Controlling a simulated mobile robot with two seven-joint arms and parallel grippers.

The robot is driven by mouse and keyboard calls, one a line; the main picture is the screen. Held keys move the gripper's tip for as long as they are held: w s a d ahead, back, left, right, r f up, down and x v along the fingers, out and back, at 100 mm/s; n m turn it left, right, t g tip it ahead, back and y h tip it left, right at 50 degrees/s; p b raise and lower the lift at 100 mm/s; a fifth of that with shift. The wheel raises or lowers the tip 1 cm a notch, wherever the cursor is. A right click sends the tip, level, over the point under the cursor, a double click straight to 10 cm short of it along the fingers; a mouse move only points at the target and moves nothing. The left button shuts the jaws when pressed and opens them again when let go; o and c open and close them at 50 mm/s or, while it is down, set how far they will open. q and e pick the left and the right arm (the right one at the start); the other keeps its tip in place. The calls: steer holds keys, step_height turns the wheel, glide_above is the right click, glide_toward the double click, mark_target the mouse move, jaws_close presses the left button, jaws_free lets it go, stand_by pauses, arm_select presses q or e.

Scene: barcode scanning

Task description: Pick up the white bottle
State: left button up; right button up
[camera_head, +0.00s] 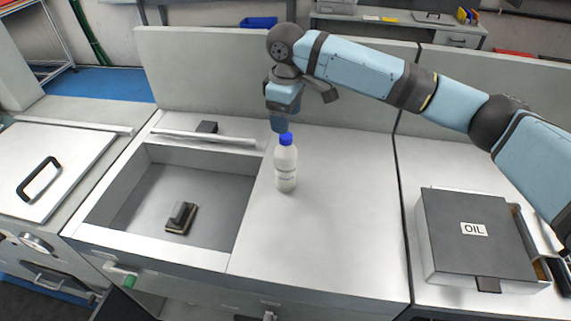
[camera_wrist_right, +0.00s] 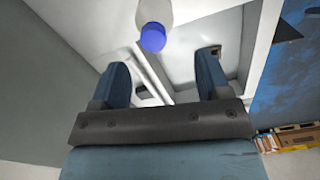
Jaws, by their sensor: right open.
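The white bottle (camera_head: 286,167) with a blue cap stands upright on the light worktop, just right of the recessed basin. In the right wrist view the bottle (camera_wrist_right: 154,22) shows at the top, its blue cap toward the camera, beyond the fingertips. My right gripper (camera_head: 281,124) is above and slightly behind the bottle in the head view, close to the cap. In the right wrist view its two blue fingers (camera_wrist_right: 161,75) are spread apart with nothing between them. Whether a finger touches the cap cannot be told. My left gripper is not in view.
The recessed basin (camera_head: 222,185) holds a brush-like block (camera_head: 181,217). A back panel (camera_head: 205,75) rises behind the worktop. The worktop right of the bottle is clear.

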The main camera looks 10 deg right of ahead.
mark_target(287, 139)
step_height(287, 139, down, 2)
steer(key=shift+w+f, duration=0.1)
steer(key=shift+f, duration=0.1)
steer(key=shift+w+f, duration=0.15)
steer(key=shift+f, duration=0.45)
steer(key=f, duration=0.3)
steer(key=shift+w+d+f+p, duration=0.2)
steer(key=shift+f+p, duration=0.05)
steer(key=shift+p, duration=0.15)
steer(key=shift+f, duration=0.5)
steer(key=c, duration=1.3)
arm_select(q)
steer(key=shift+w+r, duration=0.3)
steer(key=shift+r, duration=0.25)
arm_select(e)
jaws_close()
